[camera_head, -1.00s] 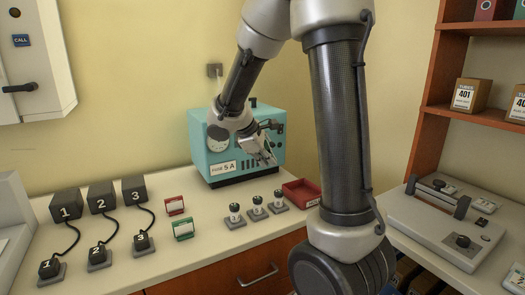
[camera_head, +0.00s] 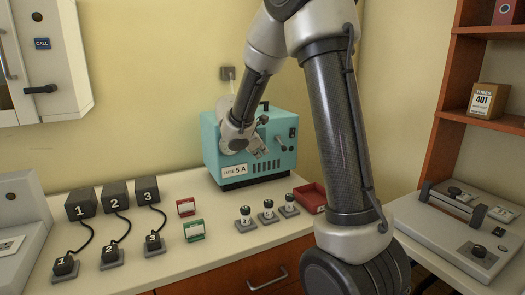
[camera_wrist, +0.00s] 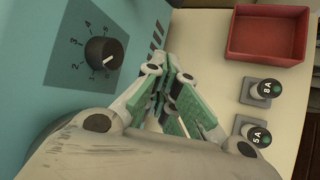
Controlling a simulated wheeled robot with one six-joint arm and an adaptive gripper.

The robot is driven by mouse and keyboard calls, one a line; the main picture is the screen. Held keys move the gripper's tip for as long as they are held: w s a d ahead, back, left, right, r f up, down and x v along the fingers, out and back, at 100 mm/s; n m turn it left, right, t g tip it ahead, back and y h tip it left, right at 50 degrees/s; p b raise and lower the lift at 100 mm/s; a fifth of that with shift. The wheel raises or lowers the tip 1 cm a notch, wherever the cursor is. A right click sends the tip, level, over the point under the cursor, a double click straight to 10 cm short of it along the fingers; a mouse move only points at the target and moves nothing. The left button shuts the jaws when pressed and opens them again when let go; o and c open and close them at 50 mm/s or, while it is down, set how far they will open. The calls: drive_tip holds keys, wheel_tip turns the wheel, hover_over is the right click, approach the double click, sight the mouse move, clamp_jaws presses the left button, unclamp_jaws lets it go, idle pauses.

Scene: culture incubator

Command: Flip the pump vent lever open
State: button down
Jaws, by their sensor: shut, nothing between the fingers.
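The teal pump box (camera_head: 265,165) with a "FUSE 5 A" label stands on the counter against the back wall. A small dark lever-like part (camera_head: 291,133) sticks out at the upper right of its front; I cannot tell for sure that it is the vent lever. My gripper (camera_head: 260,148) is in front of the box's face, shut and empty, and my arm hides the left part of that face. In the wrist view my gripper (camera_wrist: 190,112) has its green-padded fingers together beside the teal face (camera_wrist: 40,40). A black numbered dial (camera_wrist: 103,52) is on that face, apart from the fingers.
A red tray (camera_head: 311,198) and several small fuse holders (camera_head: 268,210) stand on the counter to the right. Red and green card stands (camera_head: 193,229) and numbered black blocks with cables (camera_head: 115,195) are to the left. A grey device (camera_head: 465,225) is far right.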

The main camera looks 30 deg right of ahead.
sight(281, 144)
drive_tip(key=x, duration=0.8)
drive_tip(key=r, duration=0.1)
drive_tip(key=s+d+r, duration=0.1)
drive_tip(key=s+r, duration=0.1)
drive_tip(key=shift+d+r, duration=0.1)
drive_tip(key=shift+d, duration=0.3)
